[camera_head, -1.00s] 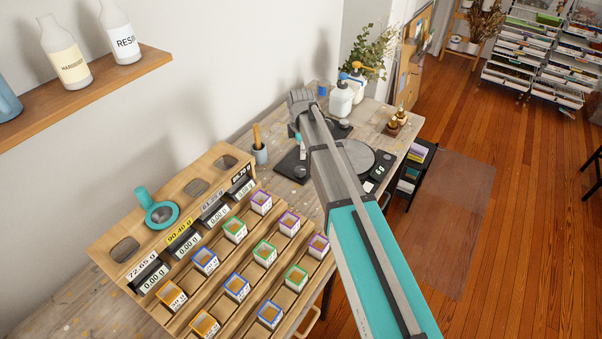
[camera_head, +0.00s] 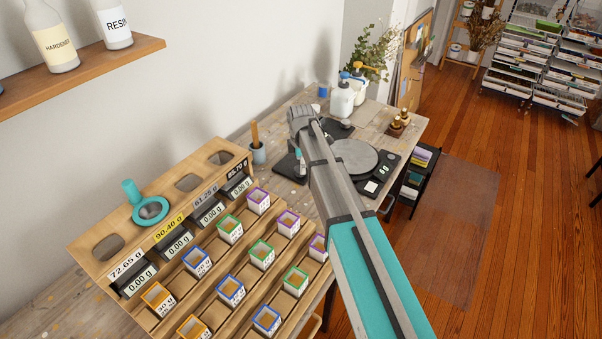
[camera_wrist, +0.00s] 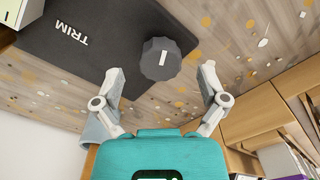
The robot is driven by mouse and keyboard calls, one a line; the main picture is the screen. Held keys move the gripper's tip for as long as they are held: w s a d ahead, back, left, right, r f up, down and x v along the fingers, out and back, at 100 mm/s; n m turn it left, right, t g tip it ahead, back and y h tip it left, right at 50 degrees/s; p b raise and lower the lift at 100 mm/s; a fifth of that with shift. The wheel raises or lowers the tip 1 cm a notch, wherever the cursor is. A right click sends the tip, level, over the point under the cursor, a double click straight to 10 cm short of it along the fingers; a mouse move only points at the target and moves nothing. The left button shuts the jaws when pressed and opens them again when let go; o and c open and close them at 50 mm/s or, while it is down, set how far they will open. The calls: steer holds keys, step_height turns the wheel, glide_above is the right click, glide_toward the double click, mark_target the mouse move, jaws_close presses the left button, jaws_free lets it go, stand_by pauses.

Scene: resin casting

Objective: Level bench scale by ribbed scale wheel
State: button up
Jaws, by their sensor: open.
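The bench scale (camera_head: 354,158) stands on the workbench with a round grey plate on a black base; my arm hides part of it. In the wrist view, a black base (camera_wrist: 105,35) marked TRIM carries the dark grey ribbed wheel (camera_wrist: 160,59), which has a white line on its top. My gripper (camera_wrist: 163,72) is open, with one finger on each side of the wheel and visible gaps between; it holds nothing. I cannot tell its exact height over the wheel. In the head view my gripper is mostly hidden by my arm.
A wooden rack (camera_head: 170,225) with several coloured-rim boxes and weight displays fills the bench's near left. A cup with a wooden handle (camera_head: 257,150) stands left of the scale. White pump bottles (camera_head: 342,98) and small brown bottles (camera_head: 398,122) stand behind it.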

steer(key=shift+f+b, duration=0.7)
steer(key=shift+f, duration=0.3)
steer(key=c, duration=1.1)
steer(key=shift+c, duration=0.2)
steer(key=shift+m, duration=0.4)
